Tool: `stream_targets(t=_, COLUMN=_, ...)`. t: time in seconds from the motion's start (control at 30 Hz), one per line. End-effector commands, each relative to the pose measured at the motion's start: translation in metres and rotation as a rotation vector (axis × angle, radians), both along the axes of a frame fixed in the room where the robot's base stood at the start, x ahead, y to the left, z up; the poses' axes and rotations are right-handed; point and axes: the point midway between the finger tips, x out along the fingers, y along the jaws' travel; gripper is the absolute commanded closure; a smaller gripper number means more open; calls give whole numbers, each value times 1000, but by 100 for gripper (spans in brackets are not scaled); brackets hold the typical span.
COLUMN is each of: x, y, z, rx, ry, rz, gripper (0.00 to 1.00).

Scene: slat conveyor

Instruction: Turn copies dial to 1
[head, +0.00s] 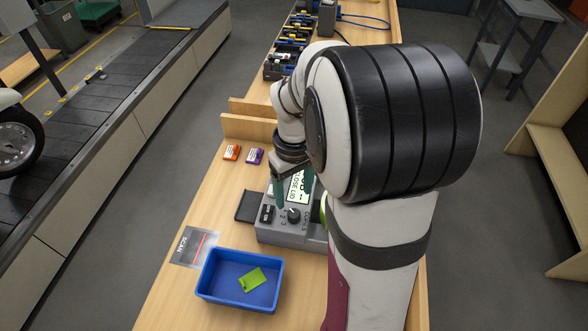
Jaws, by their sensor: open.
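A grey machine (285,236) stands on the wooden bench, partly hidden behind my arm. Its round black dial (293,215) sits on the front panel with small numbers beside it; the pointer's setting is too small to read. A lit display (298,187) behind the dial shows large text that seems to read "CLOSE LID". My gripper (291,194) is open, with its green fingers pointing down over the panel. One finger is just left of the display, behind and left of the dial. Whether it touches the machine I cannot tell.
A black switch block (266,214) is left of the dial. A blue tray (211,290) holding a lime-green card (252,279) is in front. A "SCAN" mat (192,247), orange (231,152) and purple (254,156) boxes lie left. A slat conveyor (120,102) runs beyond the bench.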

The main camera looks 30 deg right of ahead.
Motion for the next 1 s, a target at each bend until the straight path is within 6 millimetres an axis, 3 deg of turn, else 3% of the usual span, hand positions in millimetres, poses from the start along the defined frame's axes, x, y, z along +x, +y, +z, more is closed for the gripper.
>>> stream_targets(t=0.1, x=1, y=-1, z=38, rx=-4, ry=-7, rz=1, gripper=32)
stream_targets(t=0.3, x=0, y=0, z=76, rx=-2, ry=-2, rz=2, gripper=32)
stream_targets(t=0.83, x=-1, y=1, z=84, rx=1, ry=1, rz=-1, gripper=32)
stream_targets(t=0.93, x=-19, y=32, z=89, rx=19, ry=-5, rz=-50, gripper=32)
stream_targets(t=1.0, x=-52, y=74, z=90, rx=52, ry=-6, rz=-140, gripper=32)
